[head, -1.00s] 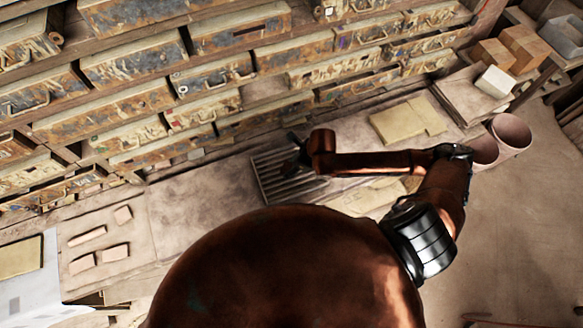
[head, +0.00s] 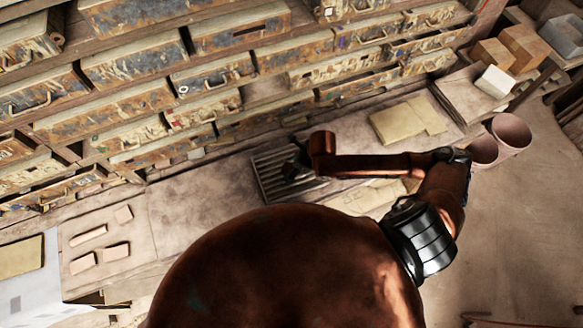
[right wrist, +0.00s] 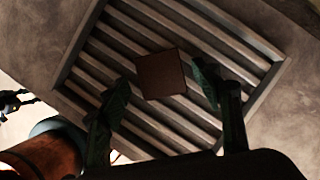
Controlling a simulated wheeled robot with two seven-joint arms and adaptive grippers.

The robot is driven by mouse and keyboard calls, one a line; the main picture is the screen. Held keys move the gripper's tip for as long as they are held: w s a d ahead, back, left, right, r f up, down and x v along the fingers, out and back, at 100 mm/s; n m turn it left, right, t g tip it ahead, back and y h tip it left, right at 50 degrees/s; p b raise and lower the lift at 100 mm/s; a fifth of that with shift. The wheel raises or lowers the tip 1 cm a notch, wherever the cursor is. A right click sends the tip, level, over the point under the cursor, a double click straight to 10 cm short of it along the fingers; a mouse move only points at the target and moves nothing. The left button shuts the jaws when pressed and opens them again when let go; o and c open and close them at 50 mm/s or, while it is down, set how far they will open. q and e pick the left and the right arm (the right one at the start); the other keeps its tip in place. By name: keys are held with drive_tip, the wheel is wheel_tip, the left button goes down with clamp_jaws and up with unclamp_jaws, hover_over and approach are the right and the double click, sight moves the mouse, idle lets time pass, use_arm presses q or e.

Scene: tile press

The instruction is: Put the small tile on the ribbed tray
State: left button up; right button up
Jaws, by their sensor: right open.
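The small tile (right wrist: 162,75) is a dark brown square. In the right wrist view it lies over the slats of the ribbed tray (right wrist: 115,40), inside its rim. The tray also shows in the head view (head: 266,178) on the bench, partly behind my right arm. My right gripper (right wrist: 158,98) is open, its fingers on either side of the tile with visible gaps. In the head view the right gripper (head: 296,164) is a dark shape over the tray, and the tile cannot be made out there.
Drawers (head: 215,75) line the back of the bench. Yellowish sheets (head: 397,123) lie right of the tray. Several pale tiles (head: 88,236) lie on a board at the left. Two round pots (head: 510,133) stand at the right.

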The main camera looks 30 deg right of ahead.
drive_tip(key=v, duration=1.1)
drive_tip(key=shift+r, duration=0.3)
